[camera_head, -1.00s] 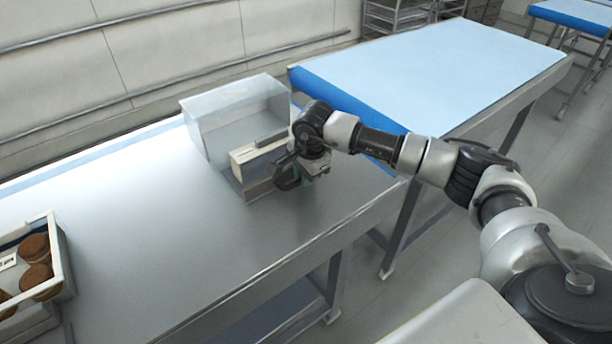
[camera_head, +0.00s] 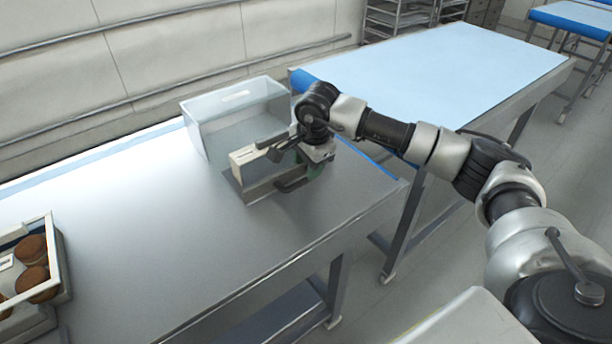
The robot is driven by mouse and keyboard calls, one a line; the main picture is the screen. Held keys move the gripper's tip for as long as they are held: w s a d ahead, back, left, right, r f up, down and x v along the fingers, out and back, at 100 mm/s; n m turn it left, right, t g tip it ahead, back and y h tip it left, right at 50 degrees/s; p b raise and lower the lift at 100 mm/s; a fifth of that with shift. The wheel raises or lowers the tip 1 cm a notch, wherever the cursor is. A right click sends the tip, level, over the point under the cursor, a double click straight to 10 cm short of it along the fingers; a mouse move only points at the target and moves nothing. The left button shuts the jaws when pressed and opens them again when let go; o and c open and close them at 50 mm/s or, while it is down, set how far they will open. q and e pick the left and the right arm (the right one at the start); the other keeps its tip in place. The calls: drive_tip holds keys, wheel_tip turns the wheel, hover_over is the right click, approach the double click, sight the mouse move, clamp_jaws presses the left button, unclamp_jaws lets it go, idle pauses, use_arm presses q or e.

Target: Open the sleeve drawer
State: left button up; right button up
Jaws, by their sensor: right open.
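The sleeve drawer unit is a clear, box-shaped case (camera_head: 222,120) on the steel table. A cream-coloured front piece (camera_head: 246,156) shows at its near right side, with a grey lower frame (camera_head: 258,192) below it. My right gripper (camera_head: 283,168) is at this front, its dark fingers spread and open. I cannot tell whether a finger touches the front piece or its handle, as the gripper and wrist hide that part. My left gripper is not in view.
A white crate (camera_head: 62,262) with brown round cakes (camera_head: 32,265) stands at the left edge of the steel table (camera_head: 165,235). The table's middle is clear. A blue-topped table (camera_head: 440,75) stands behind on the right, and racks stand at the back.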

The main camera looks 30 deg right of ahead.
wheel_tip(320, 180, up, 6)
drive_tip(key=s+b, duration=0.1)
drive_tip(key=shift+r, duration=0.25)
drive_tip(key=shift+s+d+f, duration=0.1)
drive_tip(key=shift+s+f, duration=0.05)
drive_tip(key=shift+s, duration=0.05)
